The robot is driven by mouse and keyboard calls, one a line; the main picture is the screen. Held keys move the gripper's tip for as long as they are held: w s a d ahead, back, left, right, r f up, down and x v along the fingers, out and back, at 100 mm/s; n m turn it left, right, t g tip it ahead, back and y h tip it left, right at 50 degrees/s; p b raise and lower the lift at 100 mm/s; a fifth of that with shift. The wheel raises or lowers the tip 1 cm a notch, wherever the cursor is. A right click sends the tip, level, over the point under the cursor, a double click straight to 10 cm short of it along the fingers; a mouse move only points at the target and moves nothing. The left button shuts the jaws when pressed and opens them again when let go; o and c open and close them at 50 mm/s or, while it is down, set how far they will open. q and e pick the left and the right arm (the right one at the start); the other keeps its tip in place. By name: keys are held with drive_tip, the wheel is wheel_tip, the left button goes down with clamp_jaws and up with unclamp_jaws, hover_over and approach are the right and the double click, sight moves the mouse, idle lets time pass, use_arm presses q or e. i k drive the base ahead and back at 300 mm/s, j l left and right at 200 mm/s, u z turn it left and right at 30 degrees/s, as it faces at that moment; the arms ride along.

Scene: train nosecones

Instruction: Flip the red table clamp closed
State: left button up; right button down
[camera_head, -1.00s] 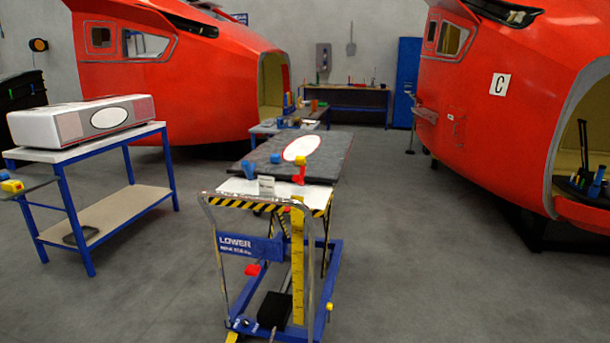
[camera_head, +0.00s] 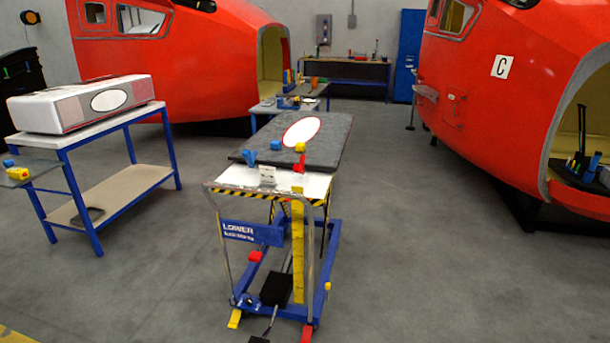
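The red table clamp (camera_head: 299,166) stands at the near right edge of the lift table's white top (camera_head: 230,178). It looks upright, but it is too small to tell exactly how its lever sits. A yellow piece (camera_head: 300,147) shows just above it. A dark grey slab (camera_head: 330,135) with a white oval lies on the table behind the clamps. Neither of my grippers is in view.
The lift table has a metal push handle (camera_head: 222,240) and a blue base with a red pedal (camera_head: 255,256). A white-topped bench (camera_head: 125,116) with a white box (camera_head: 60,110) stands left. Red nosecones (camera_head: 190,65) stand behind and right. Grey floor in front and to the right is open.

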sight(299, 169)
drive_tip(key=i+l+u, duration=0.15)
drive_tip(key=i, duration=0.45)
drive_tip(key=i+l+u, duration=0.15)
drive_tip(key=i, duration=0.4)
drive_tip(key=i+l+u, duration=0.15)
drive_tip(key=i+l, duration=0.25)
drive_tip(key=i, duration=0.15)
drive_tip(key=i+l+u, duration=0.2)
drive_tip(key=i+l, duration=0.2)
drive_tip(key=i, duration=0.15)
